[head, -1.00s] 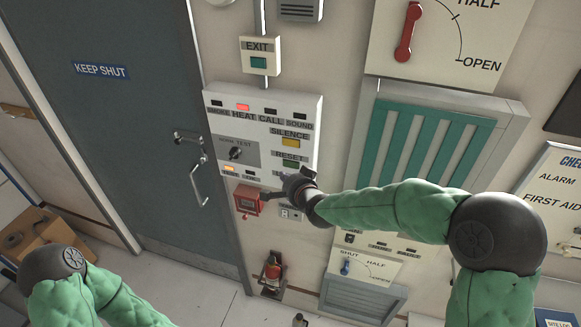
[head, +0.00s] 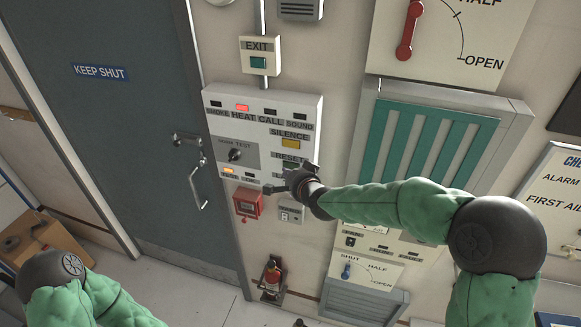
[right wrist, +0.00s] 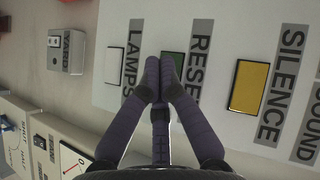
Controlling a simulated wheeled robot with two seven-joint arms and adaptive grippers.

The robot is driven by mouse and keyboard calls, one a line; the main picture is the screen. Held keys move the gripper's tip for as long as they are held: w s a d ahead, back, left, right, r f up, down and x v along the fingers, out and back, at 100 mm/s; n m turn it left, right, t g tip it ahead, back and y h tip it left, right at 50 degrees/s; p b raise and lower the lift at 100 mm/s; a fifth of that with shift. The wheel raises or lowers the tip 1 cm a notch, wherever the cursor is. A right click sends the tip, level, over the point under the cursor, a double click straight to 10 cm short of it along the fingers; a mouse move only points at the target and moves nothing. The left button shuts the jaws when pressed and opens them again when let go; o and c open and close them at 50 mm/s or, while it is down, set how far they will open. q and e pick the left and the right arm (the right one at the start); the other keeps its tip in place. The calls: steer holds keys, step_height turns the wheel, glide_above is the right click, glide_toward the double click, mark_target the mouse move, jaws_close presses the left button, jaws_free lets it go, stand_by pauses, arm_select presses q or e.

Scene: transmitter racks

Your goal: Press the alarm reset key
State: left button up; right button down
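The white alarm panel (head: 214,132) is on the wall right of the door. Its green reset key (head: 290,164) is under the RESET label, below the yellow silence key (head: 291,144). In the right wrist view the reset key (right wrist: 175,62) shows beside the fingertips, partly hidden by them. My right gripper (head: 281,184) is at the panel's lower right, just below the reset key. In the right wrist view its fingers (right wrist: 159,66) are together and hold nothing visible. I cannot tell whether they touch the panel. My left gripper is out of view; only that arm shows.
A white key (right wrist: 115,65) labelled LAMPS and the silence key (right wrist: 248,87) flank the reset key. The red heat lamp (head: 242,107) is lit. A red box (head: 248,204) and a small switch box (head: 291,211) are below the panel. The door (head: 110,120) stands at left.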

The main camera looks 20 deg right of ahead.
stand_by(0.8)
steer(key=shift+w+d+b, duration=0.25)
steer(key=shift+w+b, duration=0.1)
steer(key=shift+b, duration=0.2)
steer(key=shift+w+d+b, duration=0.2)
steer(key=shift+w+b, duration=0.05)
steer(key=shift+b, duration=0.15)
stand_by(0.5)
steer(key=shift+s+a, duration=0.1)
stand_by(0.3)
steer(key=shift+s+a, duration=0.35)
steer(key=shift+s, duration=0.2)
steer(key=shift+s+a+p, duration=0.5)
steer(key=shift+s+a, duration=0.2)
steer(key=shift+s, duration=0.35)
steer(key=shift+s+a+p, duration=0.45)
steer(key=shift+s+a, duration=0.25)
steer(key=shift+s, duration=0.3)
